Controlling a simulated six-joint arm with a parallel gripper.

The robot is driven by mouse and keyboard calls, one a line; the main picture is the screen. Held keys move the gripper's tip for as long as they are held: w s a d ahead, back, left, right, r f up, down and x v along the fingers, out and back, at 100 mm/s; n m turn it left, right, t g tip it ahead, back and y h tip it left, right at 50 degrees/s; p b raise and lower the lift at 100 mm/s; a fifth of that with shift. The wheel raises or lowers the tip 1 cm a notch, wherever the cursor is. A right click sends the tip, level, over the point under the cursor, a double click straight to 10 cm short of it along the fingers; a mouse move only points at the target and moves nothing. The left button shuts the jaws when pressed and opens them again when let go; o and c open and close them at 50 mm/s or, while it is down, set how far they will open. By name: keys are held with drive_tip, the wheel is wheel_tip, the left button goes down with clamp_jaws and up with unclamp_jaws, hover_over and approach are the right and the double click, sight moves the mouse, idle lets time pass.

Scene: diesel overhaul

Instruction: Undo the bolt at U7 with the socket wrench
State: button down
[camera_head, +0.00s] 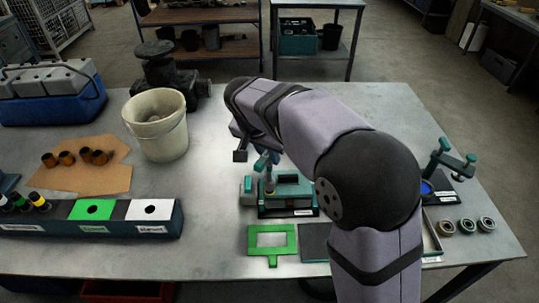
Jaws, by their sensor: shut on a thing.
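My arm reaches over the table from the right and hides part of the work area. My gripper (264,158) points down over a teal fixture (249,199) near the table's middle. It is shut on a slim upright tool with a blue-teal upper part, which seems to be the socket wrench (261,165). The tool's lower end is at or just above the fixture's left part, by a small brass-coloured piece (269,186). I cannot tell whether they touch. The bolt at U7 cannot be made out, and no U7 label is legible.
A green frame (254,233) and a dark plate (314,243) lie in front of the fixture. A white bucket (158,130) stands left. A block with green and white tops (121,230) is at front left. Several bearing-like rings (466,226) and a teal stand (452,161) are at right.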

idle(0.4)
drive_tip(key=shift+f+b, duration=0.7)
drive_tip(key=shift+f, duration=0.05)
